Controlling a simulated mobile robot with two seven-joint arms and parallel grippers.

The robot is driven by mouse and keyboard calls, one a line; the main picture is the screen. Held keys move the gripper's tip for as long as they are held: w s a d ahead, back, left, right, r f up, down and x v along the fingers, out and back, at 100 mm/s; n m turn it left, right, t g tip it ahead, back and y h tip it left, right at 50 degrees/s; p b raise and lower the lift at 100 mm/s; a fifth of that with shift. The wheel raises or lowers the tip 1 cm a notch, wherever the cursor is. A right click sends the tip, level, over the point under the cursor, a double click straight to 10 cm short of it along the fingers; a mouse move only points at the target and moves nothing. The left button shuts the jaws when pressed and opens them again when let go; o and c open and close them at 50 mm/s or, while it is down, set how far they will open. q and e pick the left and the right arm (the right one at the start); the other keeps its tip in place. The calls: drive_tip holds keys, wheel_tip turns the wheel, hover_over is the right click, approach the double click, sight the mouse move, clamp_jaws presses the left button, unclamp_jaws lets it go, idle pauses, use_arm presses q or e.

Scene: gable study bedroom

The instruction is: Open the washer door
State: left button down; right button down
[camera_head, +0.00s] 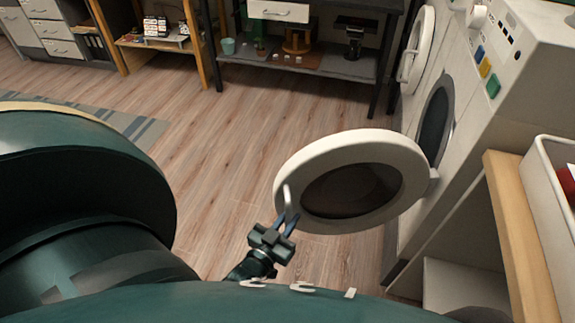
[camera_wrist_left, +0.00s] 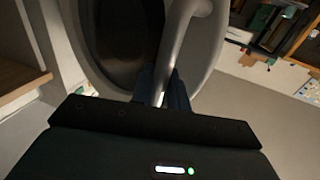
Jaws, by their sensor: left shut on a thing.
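The washer (camera_head: 471,75) is a white machine at the right in the head view. Its round white door (camera_head: 300,160) with a dark glass stands swung well out from the front, hinged at its right side near the washer. The dark drum opening (camera_head: 435,118) shows behind it. My left gripper (camera_head: 286,222) is at the door's left edge, shut on the door's curved handle (camera_head: 288,198). In the left wrist view the handle (camera_wrist_left: 178,40) runs down between the fingers, with the door behind it. My right gripper is not in view.
A wooden-edged shelf (camera_head: 512,225) with a white bin (camera_head: 545,170) stands close at the right. Another round white door (camera_head: 420,45) is open farther back. A dark shelf unit (camera_head: 300,65) is at the back. The wood floor (camera_head: 220,150) left of the door is clear.

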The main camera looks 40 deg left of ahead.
use_arm(q)
drive_tip(key=shift+w+d, duration=0.1)
drive_tip(key=shift+d, duration=0.15)
drive_tip(key=c, duration=1.5)
unclamp_jaws()
drive_tip(key=shift+o, duration=0.5)
drive_tip(key=shift+a, duration=0.1)
drive_tip(key=s+d, duration=0.1)
drive_tip(key=s, duration=1.2)
drive_tip(key=shift+s+d, duration=0.1)
